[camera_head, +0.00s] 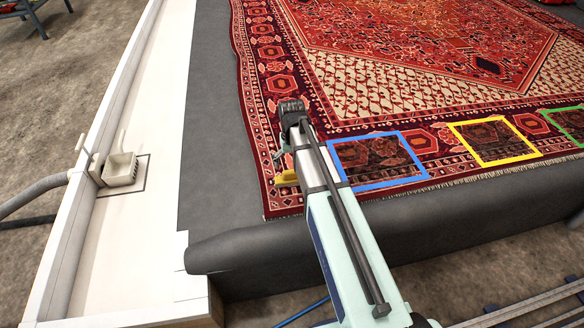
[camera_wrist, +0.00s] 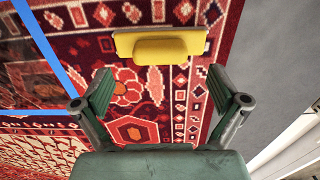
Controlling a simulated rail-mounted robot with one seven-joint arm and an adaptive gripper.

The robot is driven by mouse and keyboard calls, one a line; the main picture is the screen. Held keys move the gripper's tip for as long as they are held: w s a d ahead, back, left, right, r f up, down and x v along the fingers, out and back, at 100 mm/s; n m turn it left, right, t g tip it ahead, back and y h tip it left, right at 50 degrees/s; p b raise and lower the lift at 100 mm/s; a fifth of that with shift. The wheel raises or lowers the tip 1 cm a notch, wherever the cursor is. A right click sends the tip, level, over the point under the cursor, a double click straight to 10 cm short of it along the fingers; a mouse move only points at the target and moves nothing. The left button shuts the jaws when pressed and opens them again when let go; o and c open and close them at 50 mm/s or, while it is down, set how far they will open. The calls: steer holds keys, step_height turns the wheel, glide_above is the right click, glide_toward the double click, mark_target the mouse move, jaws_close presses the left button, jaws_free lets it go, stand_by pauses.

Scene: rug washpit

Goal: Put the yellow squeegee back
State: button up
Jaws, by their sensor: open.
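The yellow squeegee (camera_wrist: 160,45) lies on the patterned red rug near its edge, seen in the wrist view just beyond my fingertips. In the head view a small part of the yellow squeegee (camera_head: 286,178) shows to the left of my arm, and the rest is hidden behind it. My gripper (camera_wrist: 160,90) is open and empty over the rug, with its two fingers apart and a gap between them and the squeegee. In the head view my gripper is mostly hidden by my own arm.
Blue (camera_head: 380,184), yellow (camera_head: 492,161) and green taped frames mark dark patches along the rug's near edge. A white ledge (camera_head: 135,240) runs on the left, with a small beige holder (camera_head: 121,169) inside a dark outline. The grey surface (camera_head: 212,150) between ledge and rug is clear.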

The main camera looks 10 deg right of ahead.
mark_target(292, 171)
step_height(292, 171, up, 7)
steer(key=p, duration=0.2)
steer(key=shift+f, duration=0.2)
